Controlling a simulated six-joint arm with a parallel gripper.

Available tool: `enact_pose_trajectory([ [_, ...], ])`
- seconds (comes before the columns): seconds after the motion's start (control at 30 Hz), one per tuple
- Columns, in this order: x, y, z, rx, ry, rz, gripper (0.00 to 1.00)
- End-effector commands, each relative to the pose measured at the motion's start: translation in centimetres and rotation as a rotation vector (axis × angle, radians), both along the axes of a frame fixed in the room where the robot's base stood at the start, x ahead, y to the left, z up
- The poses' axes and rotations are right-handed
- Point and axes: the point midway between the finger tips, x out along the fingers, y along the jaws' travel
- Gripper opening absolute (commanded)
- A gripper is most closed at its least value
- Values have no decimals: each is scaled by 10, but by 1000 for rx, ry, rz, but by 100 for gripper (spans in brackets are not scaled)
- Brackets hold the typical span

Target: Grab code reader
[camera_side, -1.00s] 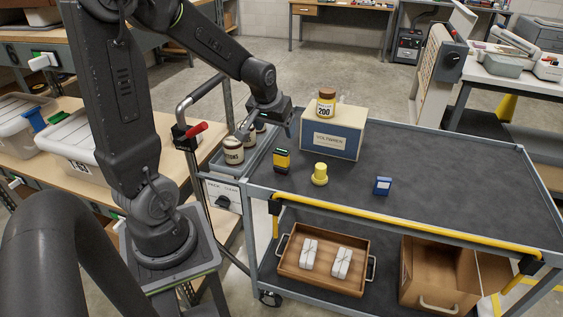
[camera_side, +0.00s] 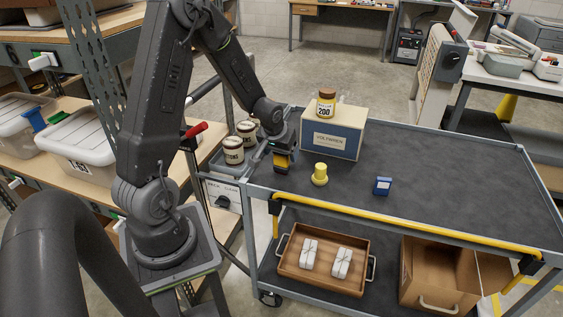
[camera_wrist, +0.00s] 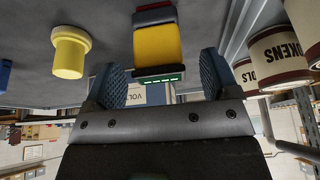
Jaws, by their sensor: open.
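The code reader, taken to be the yellow and black device (camera_side: 282,160), stands on the cart's dark top near its left end. In the wrist view its yellow body (camera_wrist: 158,46) has a dark band with green lights at the end nearest me. My gripper (camera_side: 284,146) is right above it in the side view and hides its upper part. In the wrist view my gripper's two blue-grey fingers (camera_wrist: 160,80) are apart, with the lit end between or just beyond them. I see gaps on both sides, and cannot tell how deep it sits.
A yellow knob-shaped piece (camera_side: 320,176) stands close to the right, and a small blue box (camera_side: 382,186) farther right. A blue and cream box (camera_side: 333,135) bearing a jar (camera_side: 326,104) stands behind. Labelled tins (camera_side: 233,150) stand close left. The cart top's right side is clear.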

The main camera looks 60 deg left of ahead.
Motion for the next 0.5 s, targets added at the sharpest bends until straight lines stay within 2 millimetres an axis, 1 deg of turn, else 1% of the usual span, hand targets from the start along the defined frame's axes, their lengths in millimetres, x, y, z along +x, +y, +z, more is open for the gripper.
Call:
enact_pose_trajectory([
  [0.03,2,1,-6,0,0,-1,81],
  [0.1,4,2,-11,0,0,-1,81],
  [0.37,5,3,-13,0,-1,0,81],
  [0.4,5,3,-13,0,-1,0,80],
  [0.5,5,3,-13,0,-1,0,70],
])
